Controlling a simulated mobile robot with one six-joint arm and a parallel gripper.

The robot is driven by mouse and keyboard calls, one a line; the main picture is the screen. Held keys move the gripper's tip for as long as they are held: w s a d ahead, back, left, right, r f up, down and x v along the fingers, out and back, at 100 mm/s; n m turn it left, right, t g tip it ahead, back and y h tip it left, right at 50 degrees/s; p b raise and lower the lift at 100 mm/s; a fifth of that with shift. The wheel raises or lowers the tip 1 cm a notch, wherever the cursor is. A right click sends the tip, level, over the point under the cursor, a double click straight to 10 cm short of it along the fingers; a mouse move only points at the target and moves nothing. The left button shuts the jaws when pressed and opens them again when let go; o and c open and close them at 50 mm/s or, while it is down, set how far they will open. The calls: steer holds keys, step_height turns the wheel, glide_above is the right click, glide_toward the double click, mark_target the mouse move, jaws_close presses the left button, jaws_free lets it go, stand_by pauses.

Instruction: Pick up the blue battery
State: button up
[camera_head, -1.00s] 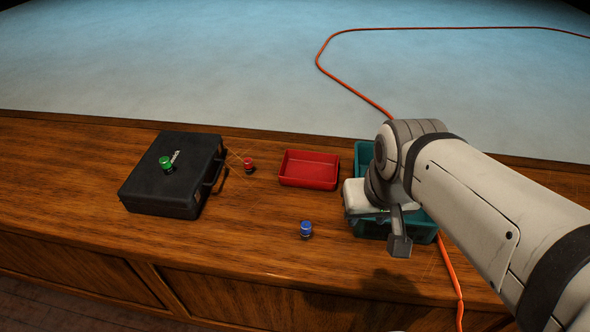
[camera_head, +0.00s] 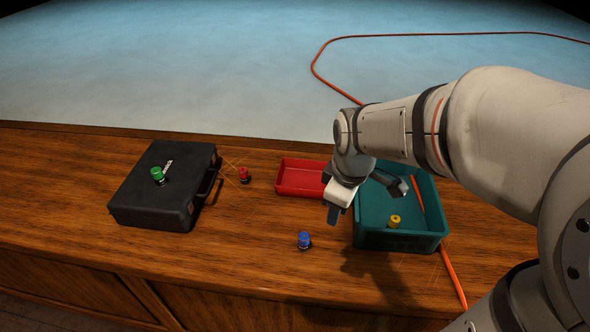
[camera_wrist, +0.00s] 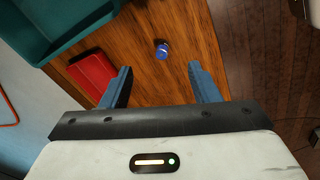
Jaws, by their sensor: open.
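The blue battery (camera_head: 304,240) stands upright on the wooden desk, left of the teal bin. In the wrist view the blue battery (camera_wrist: 162,50) lies ahead of my fingers, in line with the gap between them and apart from both. My gripper (camera_head: 367,203) is open and empty, above the desk and up to the right of the battery. Its two fingers show spread apart in the wrist view (camera_wrist: 160,85).
A teal bin (camera_head: 400,243) holding a yellow battery (camera_head: 395,221) stands right of the blue battery. A red tray (camera_head: 300,189) lies behind it. A black case (camera_head: 150,212) with a green battery (camera_head: 157,174) on top and a red battery (camera_head: 243,175) are to the left.

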steer(key=w+a+f+n+g+b, duration=0.1)
steer(key=w+a+f+n, duration=0.15)
steer(key=f+n, duration=0.2)
steer(key=w+a+f+n+b, duration=0.1)
steer(key=w+f+n, duration=0.2)
steer(key=f+n, duration=0.15)
steer(key=n+g, duration=0.1)
steer(key=n, duration=0.6)
glide_above(304, 235)
steer(key=f, duration=0.8)
steer(key=shift+w+a+f, duration=0.1)
steer(key=shift+w+a, duration=0.05)
steer(key=shift+a, duration=0.15)
steer(key=shift+s+d+f+p, duration=0.15)
steer(key=shift+f+p, duration=0.05)
steer(key=shift+f, duration=1.75)
steer(key=shift+s+d+f+p, duration=0.1)
steer(key=shift+d+f+p, duration=0.05)
steer(key=shift+f, duration=1.75)
steer(key=shift+c, duration=0.4)
steer(key=c, duration=1.1)
